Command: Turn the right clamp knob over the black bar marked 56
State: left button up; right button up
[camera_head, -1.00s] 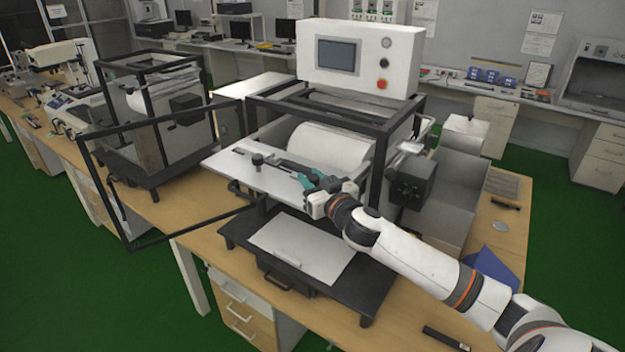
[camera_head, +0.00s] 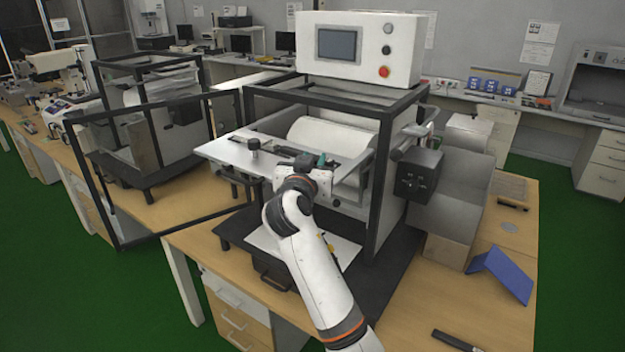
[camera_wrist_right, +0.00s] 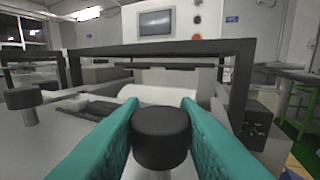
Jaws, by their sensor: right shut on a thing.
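My right gripper (camera_head: 312,162) is over the pale metal plate (camera_head: 222,151) at the front of the machine. In the right wrist view its teal fingers (camera_wrist_right: 160,108) are on both sides of the right clamp knob (camera_wrist_right: 162,136), a round black cap, and are shut on it. A black bar (camera_wrist_right: 92,112) lies just behind and left of the knob; the number 56 is not readable. The left clamp knob (camera_head: 253,145) stands upright at the left of the plate, and also shows in the wrist view (camera_wrist_right: 23,97). My left gripper is out of view.
The machine's black frame (camera_head: 372,190) rises around the white roller (camera_head: 330,137) behind the plate. A control box (camera_head: 345,48) sits on top. An open black door frame (camera_head: 108,200) sticks out at left. A blue folded thing (camera_head: 505,272) lies on the table at right.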

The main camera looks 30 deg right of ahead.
jog(key=m+g+h+b, duration=0.1)
jog(key=m+g+b, duration=0.1)
jog(key=m+g+h+b, duration=0.1)
jog(key=g+h+b, duration=0.1)
jog(key=g+b, duration=0.1)
jog(key=m+g+h+b, duration=0.1)
jog(key=m+g+b, duration=0.1)
jog(key=b, duration=0.1)
jog(key=shift+f+m+g, duration=0.3)
jog(key=m+g+h+b, duration=0.1)
jog(key=m+g+b, duration=0.1)
jog(key=g, duration=0.1)
jog(key=shift+r, duration=0.15)
jog(key=shift+r+m+g+b, duration=0.15)
jog(key=shift+m+g+b, duration=0.65)
jog(key=shift+g, duration=0.7)
jog(key=o, duration=1)
jog(key=shift+c, duration=0.2)
jog(key=a, duration=0.4)
jog(key=a+b, duration=0.1)
jog(key=a, duration=0.3)
jog(key=w+a+b, duration=0.1)
jog(key=a, duration=0.3)
